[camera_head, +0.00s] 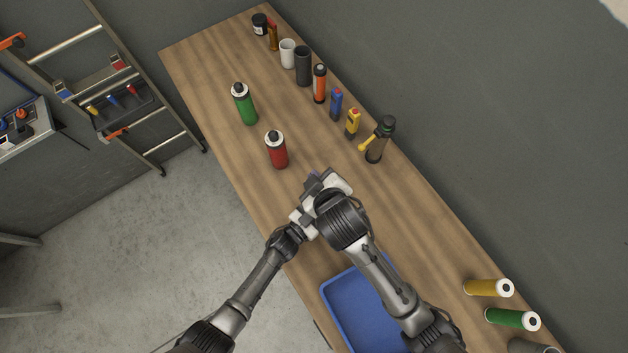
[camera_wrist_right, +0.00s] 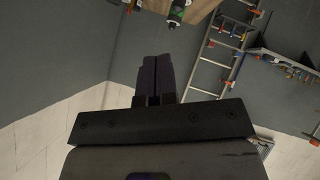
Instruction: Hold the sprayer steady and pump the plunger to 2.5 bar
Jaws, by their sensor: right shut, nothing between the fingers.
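A dark pump sprayer (camera_head: 376,148) with a black top and a yellow nozzle stands on the wooden workbench, towards the wall side. Neither gripper touches it; both are nearer the front edge, below and left of it in the head view. My right gripper (camera_head: 314,182) is shut and empty above the bench; its dark fingers (camera_wrist_right: 157,75) lie together in the right wrist view. My left gripper (camera_head: 304,212) is beside and partly behind the right wrist, so its fingers are hidden. No pressure reading is legible.
The workbench (camera_head: 205,75) holds a red bottle (camera_head: 277,150), a green bottle (camera_head: 244,104) and a row of small items along the wall. A blue tray (camera_head: 340,291) lies below the right arm. A ladder (camera_head: 85,60) leans at left.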

